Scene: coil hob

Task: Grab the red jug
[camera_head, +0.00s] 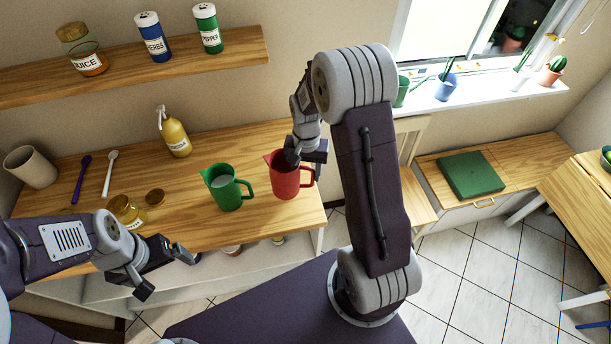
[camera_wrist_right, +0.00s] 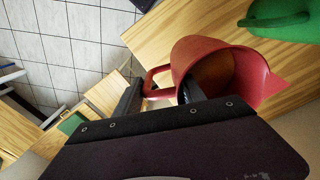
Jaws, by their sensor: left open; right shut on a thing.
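The red jug (camera_head: 286,182) stands upright near the right end of the wooden counter. It also shows in the right wrist view (camera_wrist_right: 215,65), with its open mouth towards the camera. My right gripper (camera_head: 304,157) is at the jug's rim and handle side, shut on the jug. In the right wrist view my right gripper (camera_wrist_right: 160,98) has its fingers on either side of the handle area; the exact contact is partly hidden. My left gripper (camera_head: 168,270) is open and empty, in front of the counter's front edge, well away from the jug.
A green jug (camera_head: 226,190) stands just left of the red one. A yellow pump bottle (camera_head: 174,135), a glass jar (camera_head: 126,211), two spoons and a beige cup (camera_head: 30,167) are further left. A shelf (camera_head: 140,67) with containers hangs above.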

